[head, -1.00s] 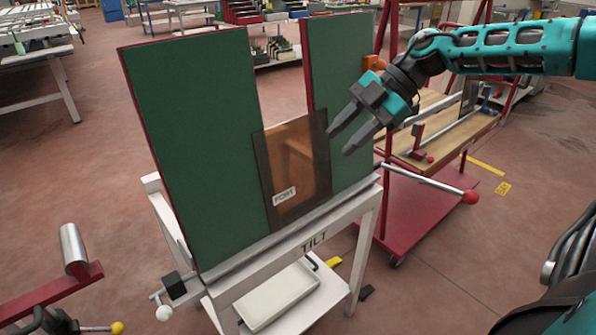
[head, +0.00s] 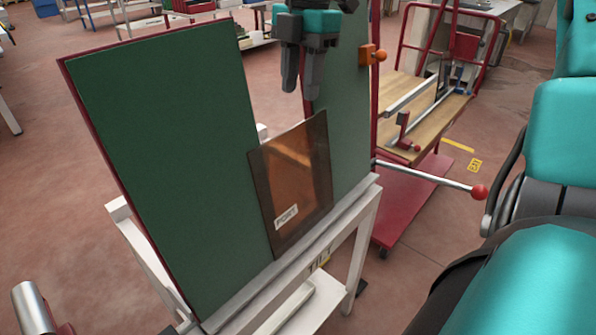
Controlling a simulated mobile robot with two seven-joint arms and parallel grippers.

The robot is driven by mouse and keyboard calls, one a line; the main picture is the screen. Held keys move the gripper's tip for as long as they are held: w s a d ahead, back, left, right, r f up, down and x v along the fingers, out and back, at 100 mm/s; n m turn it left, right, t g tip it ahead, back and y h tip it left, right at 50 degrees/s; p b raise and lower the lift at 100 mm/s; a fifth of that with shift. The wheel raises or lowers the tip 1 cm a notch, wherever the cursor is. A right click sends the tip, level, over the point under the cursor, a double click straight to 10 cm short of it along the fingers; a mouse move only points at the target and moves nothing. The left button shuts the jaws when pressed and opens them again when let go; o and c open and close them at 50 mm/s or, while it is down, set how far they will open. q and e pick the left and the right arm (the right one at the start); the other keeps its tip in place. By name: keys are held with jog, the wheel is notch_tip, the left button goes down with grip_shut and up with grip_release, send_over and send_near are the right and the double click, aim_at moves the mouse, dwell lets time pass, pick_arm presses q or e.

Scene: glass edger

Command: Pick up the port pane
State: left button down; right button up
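The port pane (head: 294,180) is a brown see-through sheet with a white PORT label. It leans nearly upright against the green tilt stand (head: 165,150), its lower edge on the white ledge, spanning the gap between two green panels. My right gripper (head: 300,100) points down above the pane's top edge, near its upper right corner. Its two fingers are apart with nothing between them. I cannot tell how much depth lies between fingertips and pane. My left gripper is not in view.
A lever with a red knob (head: 479,192) sticks out to the right of the stand. A red cart (head: 412,205) with a wooden top stands behind it on the right. A metal cylinder (head: 38,305) shows at the lower left.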

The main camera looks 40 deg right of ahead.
aim_at(292, 128)
jog(key=f, duration=0.2)
jog(key=a+f, duration=0.1)
jog(key=f, duration=0.4)
jog(key=shift+w+a+f, duration=0.15)
jog(key=shift+w+f, duration=0.15)
jog(key=shift+w, duration=0.05)
grip_shut()
jog(key=shift+w+r, duration=0.1)
jog(key=shift+r, duration=0.05)
dwell(1.0)
